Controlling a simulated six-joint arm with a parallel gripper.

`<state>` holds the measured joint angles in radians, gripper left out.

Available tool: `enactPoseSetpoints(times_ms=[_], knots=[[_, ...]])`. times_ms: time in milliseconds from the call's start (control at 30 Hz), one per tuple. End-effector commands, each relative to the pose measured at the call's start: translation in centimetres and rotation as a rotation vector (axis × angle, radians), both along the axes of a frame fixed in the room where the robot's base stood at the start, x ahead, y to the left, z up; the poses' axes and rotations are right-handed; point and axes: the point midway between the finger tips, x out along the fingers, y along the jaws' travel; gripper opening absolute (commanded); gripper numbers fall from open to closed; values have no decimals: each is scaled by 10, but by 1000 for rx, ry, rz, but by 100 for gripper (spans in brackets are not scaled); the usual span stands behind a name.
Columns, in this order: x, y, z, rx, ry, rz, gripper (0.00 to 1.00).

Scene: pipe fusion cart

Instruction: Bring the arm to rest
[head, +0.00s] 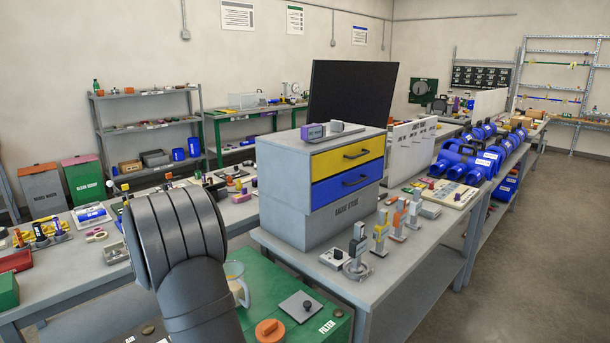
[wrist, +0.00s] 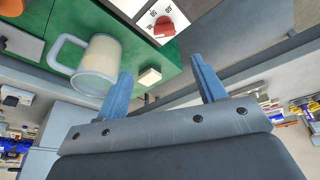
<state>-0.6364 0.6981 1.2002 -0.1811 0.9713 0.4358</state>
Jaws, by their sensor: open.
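My gripper (wrist: 162,75) shows in the wrist view with its two blue fingers spread apart and nothing between them. A pale mug-like vessel with a handle (wrist: 98,62) is beside the left finger in that picture, over a green surface (wrist: 190,40); I cannot tell if they touch. In the head view my grey arm rises in the foreground and hides the gripper. The vessel (head: 238,284) shows partly behind the arm, on the green top (head: 262,288).
A cabinet with yellow and blue drawers (head: 318,180) stands on the grey bench behind. Small fixtures (head: 357,250) line the bench. Open floor (head: 545,240) lies at right.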

Motion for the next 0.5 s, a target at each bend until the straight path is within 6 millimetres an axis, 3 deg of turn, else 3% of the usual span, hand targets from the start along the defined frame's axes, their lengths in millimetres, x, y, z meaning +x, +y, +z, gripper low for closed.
enactPoseSetpoints(times_ms=[500], knots=[[16,-16,-5,-30,77,293,64]])
